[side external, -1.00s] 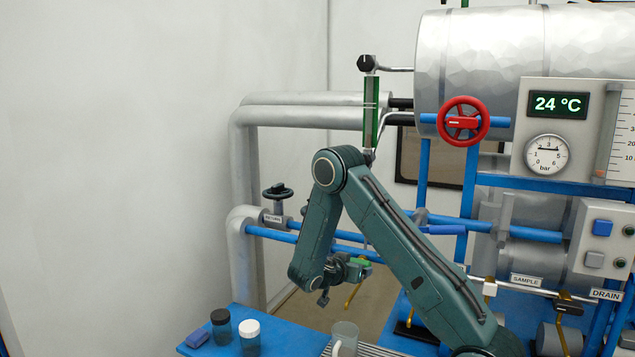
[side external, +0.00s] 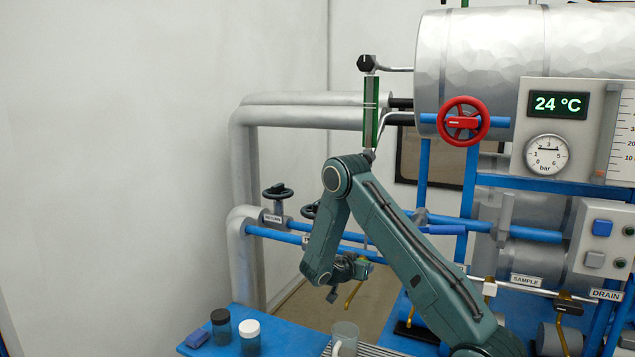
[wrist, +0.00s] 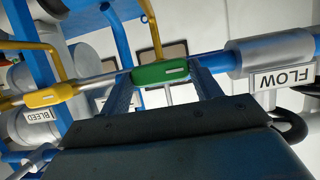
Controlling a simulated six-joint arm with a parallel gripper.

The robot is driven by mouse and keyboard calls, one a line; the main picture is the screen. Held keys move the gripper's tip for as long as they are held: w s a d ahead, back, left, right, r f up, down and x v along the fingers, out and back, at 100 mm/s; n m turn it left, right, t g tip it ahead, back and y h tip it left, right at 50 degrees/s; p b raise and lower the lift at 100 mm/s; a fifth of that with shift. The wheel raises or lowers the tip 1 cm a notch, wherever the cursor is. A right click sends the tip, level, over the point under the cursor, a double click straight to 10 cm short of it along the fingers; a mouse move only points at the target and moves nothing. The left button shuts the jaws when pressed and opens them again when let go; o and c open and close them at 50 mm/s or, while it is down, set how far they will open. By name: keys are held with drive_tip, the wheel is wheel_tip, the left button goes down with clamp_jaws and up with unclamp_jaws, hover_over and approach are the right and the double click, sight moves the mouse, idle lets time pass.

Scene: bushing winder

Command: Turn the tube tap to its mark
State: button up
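No part is labelled as the tube tap in these views. In the wrist view, a green handle (wrist: 162,73) with a pale mark sits at my fingertips, with a yellow pipe rising behind it. My gripper (wrist: 165,78) has its two fingers well apart, one near each end of the green handle; contact is unclear. In the side view, my gripper (side external: 362,267) is low in front of the blue pipes, and the handle is mostly hidden there. A green sight tube (side external: 371,112) stands upright behind my arm, with a black knob (side external: 367,63) on top.
A yellow handle (wrist: 48,98) by a BLEED label is left in the wrist view; a FLOW label (wrist: 283,79) is right. A red wheel (side external: 463,121) and black handwheel (side external: 277,191) are on the pipework. Jars (side external: 250,336) and a mug (side external: 344,338) stand below.

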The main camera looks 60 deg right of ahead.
drive_tip(key=c, duration=0.3)
drive_tip(key=shift+c, duration=0.2)
drive_tip(key=shift+w+n, duration=0.1)
drive_tip(key=shift+n, duration=0.2)
drive_tip(key=n+g, duration=0.2)
drive_tip(key=n, duration=0.1)
drive_tip(key=shift+w+f+g, duration=0.1)
drive_tip(key=shift+w+g, duration=0.1)
drive_tip(key=shift+g, duration=0.1)
drive_tip(key=shift+w+f+n+g+h, duration=0.1)
drive_tip(key=shift+n+g+h, duration=0.55)
drive_tip(key=shift+n, duration=0.8)
drive_tip(key=shift+w+f+n+g+h, duration=0.1)
drive_tip(key=shift+n+g+h, duration=0.15)
drive_tip(key=shift+n+g, duration=0.95)
drive_tip(key=shift+n+t, duration=0.25)
drive_tip(key=shift+n, duration=0.2)
